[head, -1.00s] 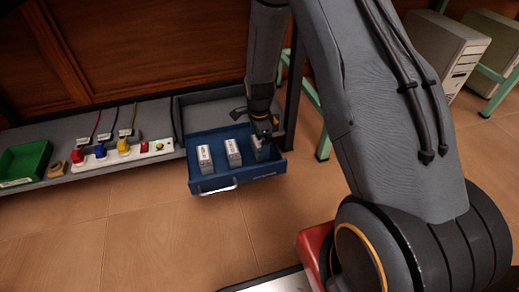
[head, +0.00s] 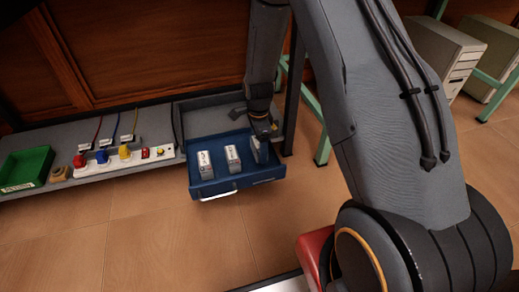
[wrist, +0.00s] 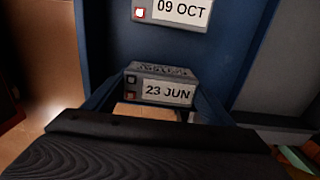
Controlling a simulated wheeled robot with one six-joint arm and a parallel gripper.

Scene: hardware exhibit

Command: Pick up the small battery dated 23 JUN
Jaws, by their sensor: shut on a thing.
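The small battery dated 23 JUN (wrist: 165,88) is a grey block with a white date label, seen in the wrist view. The two fingers of my gripper (wrist: 157,104) stand on either side of it, shut on it. In the head view my gripper (head: 262,142) is at the right end of the open blue drawer (head: 236,184), and the battery there is mostly hidden. I cannot tell whether it is clear of the drawer floor.
Two other batteries stand in the drawer, one at left (head: 205,166) and one in the middle (head: 233,158). A 09 OCT label (wrist: 178,10) shows beyond in the wrist view. A power strip (head: 122,160) and a green tray (head: 26,168) lie left of the drawer.

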